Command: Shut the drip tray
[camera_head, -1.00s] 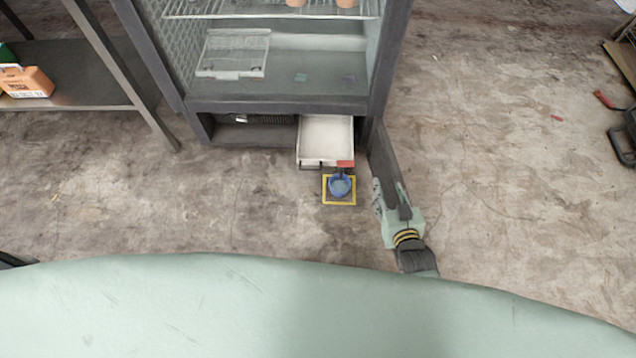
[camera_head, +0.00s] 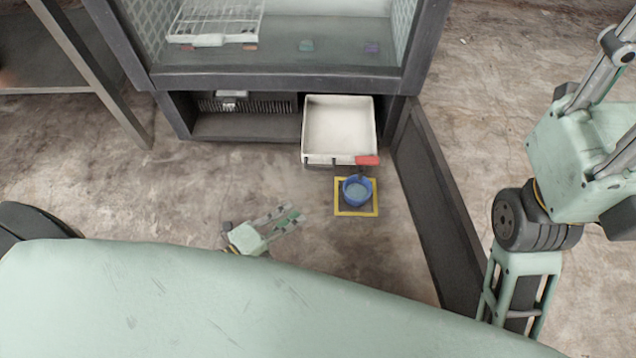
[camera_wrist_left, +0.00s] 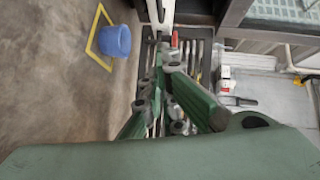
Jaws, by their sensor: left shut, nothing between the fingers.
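The drip tray (camera_head: 340,128) is a shallow white drawer, pulled out of the low bay under the freezer cabinet. A red piece (camera_head: 367,160) sits at the right of its front edge; a red bit also shows in the left wrist view (camera_wrist_left: 174,39). My left gripper (camera_head: 288,217) is shut and empty, low in front of the bay, left of and nearer than the tray, apart from it. Its closed fingers (camera_wrist_left: 166,52) fill the middle of the left wrist view.
A blue cup (camera_head: 357,190) stands on a yellow-edged square (camera_head: 357,212) just in front of the tray; it also shows in the left wrist view (camera_wrist_left: 114,41). A dark panel (camera_head: 438,215) stands open right of the tray. A metal shelf leg (camera_head: 95,75) stands at the left.

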